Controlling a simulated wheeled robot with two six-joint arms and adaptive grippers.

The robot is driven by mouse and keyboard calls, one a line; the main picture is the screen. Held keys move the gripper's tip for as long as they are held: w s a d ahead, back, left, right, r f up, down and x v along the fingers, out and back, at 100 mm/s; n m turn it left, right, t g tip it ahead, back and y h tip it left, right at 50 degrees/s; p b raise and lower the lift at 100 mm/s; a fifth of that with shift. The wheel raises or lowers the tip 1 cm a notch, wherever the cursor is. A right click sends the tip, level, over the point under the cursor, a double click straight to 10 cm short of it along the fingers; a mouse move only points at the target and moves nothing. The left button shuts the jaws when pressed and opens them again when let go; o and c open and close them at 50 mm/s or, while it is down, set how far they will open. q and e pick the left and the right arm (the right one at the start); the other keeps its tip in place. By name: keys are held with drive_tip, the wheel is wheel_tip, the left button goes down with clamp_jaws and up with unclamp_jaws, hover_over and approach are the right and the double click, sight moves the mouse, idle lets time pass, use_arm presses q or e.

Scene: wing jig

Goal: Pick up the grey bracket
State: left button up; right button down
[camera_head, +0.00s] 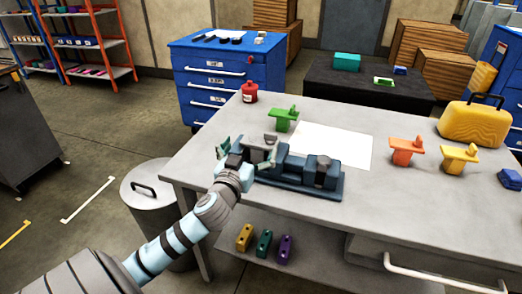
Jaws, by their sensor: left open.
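The grey bracket (259,143) is on the near left part of the grey workbench (390,200), just left of the dark blue jig (310,186). It is partly hidden by my left gripper. My left gripper (246,150) comes in from the lower left, its fingers spread apart and open at the bracket. I cannot tell whether the fingers touch the bracket. My right gripper is not in view.
A white sheet (332,146) lies mid-bench. Orange (404,156) and yellow (457,162) brackets and a yellow case (474,124) stand right. A bin (155,207) stands beside the bench.

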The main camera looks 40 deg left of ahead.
sight(260, 140)
use_arm(q)
drive_tip(key=x, duration=0.6)
drive_tip(key=shift+w+d+b, duration=0.1)
drive_tip(key=shift+w+b, duration=0.2)
drive_tip(key=shift+w, duration=0.2)
drive_tip(key=c, duration=1.7)
